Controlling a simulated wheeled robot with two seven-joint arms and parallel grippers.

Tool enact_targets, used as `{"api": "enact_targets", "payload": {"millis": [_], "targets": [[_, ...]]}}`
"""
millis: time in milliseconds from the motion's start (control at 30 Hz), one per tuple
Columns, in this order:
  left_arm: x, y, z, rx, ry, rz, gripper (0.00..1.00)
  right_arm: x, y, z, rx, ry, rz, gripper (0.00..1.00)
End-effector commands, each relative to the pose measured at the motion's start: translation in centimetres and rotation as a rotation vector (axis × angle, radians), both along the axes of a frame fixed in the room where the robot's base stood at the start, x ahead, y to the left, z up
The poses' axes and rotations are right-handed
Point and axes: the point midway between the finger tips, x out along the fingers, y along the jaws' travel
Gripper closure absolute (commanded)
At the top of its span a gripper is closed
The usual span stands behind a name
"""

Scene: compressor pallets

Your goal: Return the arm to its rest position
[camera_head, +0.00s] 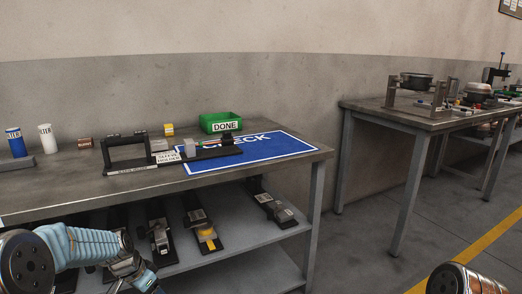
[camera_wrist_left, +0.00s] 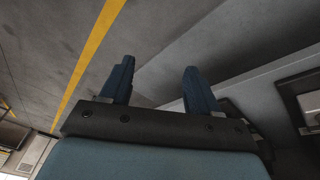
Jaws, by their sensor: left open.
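My left arm (camera_head: 85,246) comes in at the lower left of the head view, low in front of the workbench and its lower shelf. My left gripper (camera_wrist_left: 158,76) shows in the left wrist view with its two dark blue fingers wide apart and nothing between them. Beyond the fingers are the grey floor with a yellow line and a grey shelf edge. Of my right arm, only a rounded part (camera_head: 455,279) shows at the lower right of the head view. My right gripper is out of view.
Several units lie on the lower shelf (camera_head: 238,244). A second table (camera_head: 372,109) stands at the right, with open floor before it.

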Motion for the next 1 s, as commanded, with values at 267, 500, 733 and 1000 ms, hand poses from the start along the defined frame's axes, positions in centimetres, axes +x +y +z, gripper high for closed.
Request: {"api": "enact_targets", "payload": {"millis": [267,500,733,1000], "targets": [[-7.3,-12.6,-16.0,-0.088,0.155,0.246,0.39,0.0,0.0,0.0,0.000,0.000,0.000,0.57],[-17.6,-21.0,-22.1,-0.170,0.269,0.456,0.39,0.0,0.0,0.0,0.000,0.000,0.000,0.57],[-21.7,-23.5,-22.8,-0.207,0.310,0.546,0.39,0.0,0.0,0.0,0.000,0.000,0.000,0.57],[-21.8,-23.5,-22.8,-0.210,0.308,0.551,0.39,0.0,0.0,0.0,0.000,0.000,0.000,0.57]]}}
